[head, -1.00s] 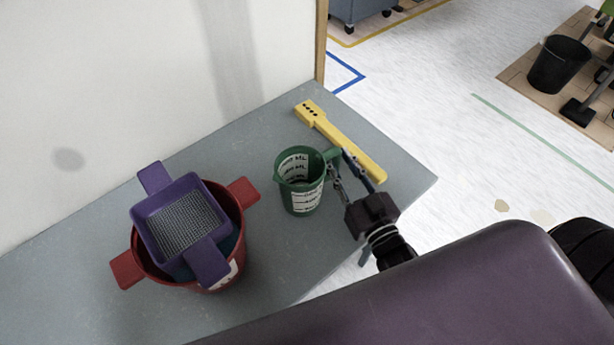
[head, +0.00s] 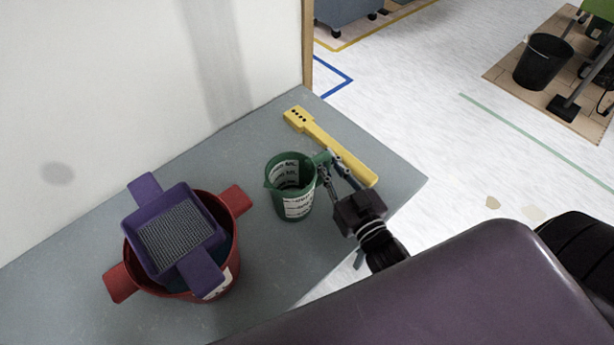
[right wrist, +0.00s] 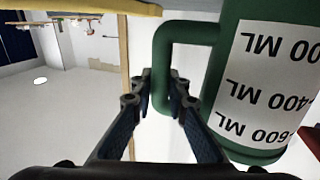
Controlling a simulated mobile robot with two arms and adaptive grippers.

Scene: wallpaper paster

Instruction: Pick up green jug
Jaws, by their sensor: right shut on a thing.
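The green jug (head: 292,190) stands upright on the grey table, with white measuring labels on its side. In the right wrist view the jug (right wrist: 222,90) fills the right part, and its handle (right wrist: 163,65) comes down between the finger pads. My right gripper (head: 326,168) is at the jug's handle, on the jug's right side. The right gripper (right wrist: 162,108) is shut on the handle. My left gripper is not in view.
A yellow tool (head: 335,148) lies behind the jug on the grey table (head: 230,130). A red pot (head: 222,285) holding a purple tray with a mesh (head: 150,205) stands to the left. A white wall (head: 90,90) borders the table's back.

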